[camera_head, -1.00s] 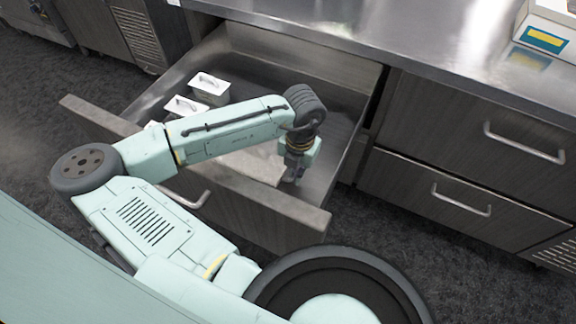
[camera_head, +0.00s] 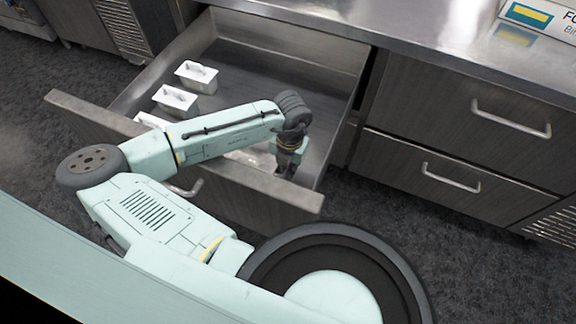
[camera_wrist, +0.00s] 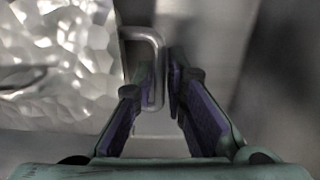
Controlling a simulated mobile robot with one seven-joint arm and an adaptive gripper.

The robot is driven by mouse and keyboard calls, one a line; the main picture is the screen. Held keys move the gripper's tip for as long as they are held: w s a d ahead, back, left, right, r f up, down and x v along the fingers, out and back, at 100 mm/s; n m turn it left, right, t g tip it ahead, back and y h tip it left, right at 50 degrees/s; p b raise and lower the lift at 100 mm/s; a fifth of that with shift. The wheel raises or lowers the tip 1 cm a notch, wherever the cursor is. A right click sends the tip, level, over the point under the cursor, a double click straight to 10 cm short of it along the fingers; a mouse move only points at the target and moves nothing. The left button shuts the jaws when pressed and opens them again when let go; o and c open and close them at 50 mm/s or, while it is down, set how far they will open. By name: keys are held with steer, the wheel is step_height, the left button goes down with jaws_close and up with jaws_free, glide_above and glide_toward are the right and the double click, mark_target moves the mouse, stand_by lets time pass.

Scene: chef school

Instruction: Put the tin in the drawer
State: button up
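The open drawer (camera_head: 285,50) holds several white tins with handles along its left side, such as the rear tin (camera_head: 197,78) and the one before it (camera_head: 176,100). My gripper (camera_head: 286,168) is low inside the drawer, near its front right corner. A pale surface left of it is mostly hidden by my arm. In the wrist view, my gripper's fingers (camera_wrist: 162,80) are close together with the upright bar of a metal loop handle (camera_wrist: 158,52) between them. Beside it on the left is a bright faceted surface (camera_wrist: 70,45), apparently the tin's top. Its base is hidden.
The drawer's front panel (camera_head: 240,182) stands between my base and the drawer's inside. A steel counter (camera_head: 420,35) runs behind it, with a box (camera_head: 545,18) at the right. Closed drawers (camera_head: 450,105) are to the right.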

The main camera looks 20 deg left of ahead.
steer(key=shift+o, duration=1.2)
step_height(320, 180, up, 12)
steer(key=shift+d+r+b, duration=0.15)
steer(key=shift+d+b, duration=0.05)
steer(key=shift+b, duration=0.25)
